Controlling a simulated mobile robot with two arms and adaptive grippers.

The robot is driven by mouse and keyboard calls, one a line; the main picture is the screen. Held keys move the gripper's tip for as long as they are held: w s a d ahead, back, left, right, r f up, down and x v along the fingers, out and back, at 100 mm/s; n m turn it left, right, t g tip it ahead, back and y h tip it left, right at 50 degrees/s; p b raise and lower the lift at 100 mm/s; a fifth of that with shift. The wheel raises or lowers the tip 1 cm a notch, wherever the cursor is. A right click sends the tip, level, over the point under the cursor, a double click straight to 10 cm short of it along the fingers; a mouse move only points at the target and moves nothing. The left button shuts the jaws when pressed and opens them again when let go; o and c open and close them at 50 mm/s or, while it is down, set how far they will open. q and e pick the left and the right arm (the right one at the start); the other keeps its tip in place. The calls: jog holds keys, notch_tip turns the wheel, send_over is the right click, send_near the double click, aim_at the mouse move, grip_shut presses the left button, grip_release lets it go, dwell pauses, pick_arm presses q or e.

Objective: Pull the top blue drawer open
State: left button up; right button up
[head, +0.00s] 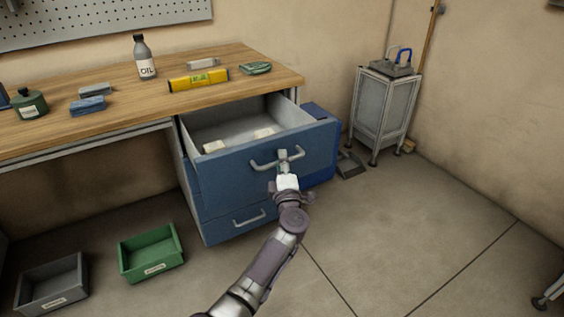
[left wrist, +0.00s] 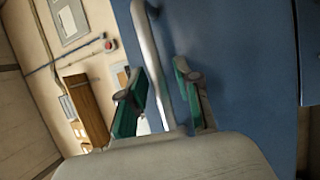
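The top blue drawer (head: 235,172) stands pulled well out of the workbench, its grey inside showing and a few small pale blocks (head: 214,147) in it. Its grey bar handle (head: 262,165) is on the front. My left gripper (head: 285,160) is at the handle, toward its right part. In the left wrist view the handle (left wrist: 151,50) runs between the two green-padded fingers (left wrist: 158,95). The fingers are apart, with a visible gap between the bar and the right-hand pad. My right gripper is not in view.
A lower blue drawer (head: 235,222) is shut beneath. An oil bottle (head: 144,58) and a yellow level (head: 198,80) are on the wooden bench top (head: 150,100). Green (head: 150,252) and grey (head: 52,285) bins sit on the floor.

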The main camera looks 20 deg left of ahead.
pick_arm(q)
jog(key=shift+s, duration=0.1)
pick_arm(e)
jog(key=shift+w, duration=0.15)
pick_arm(q)
jog(key=v, duration=1.2)
jog(key=shift+f, duration=0.1)
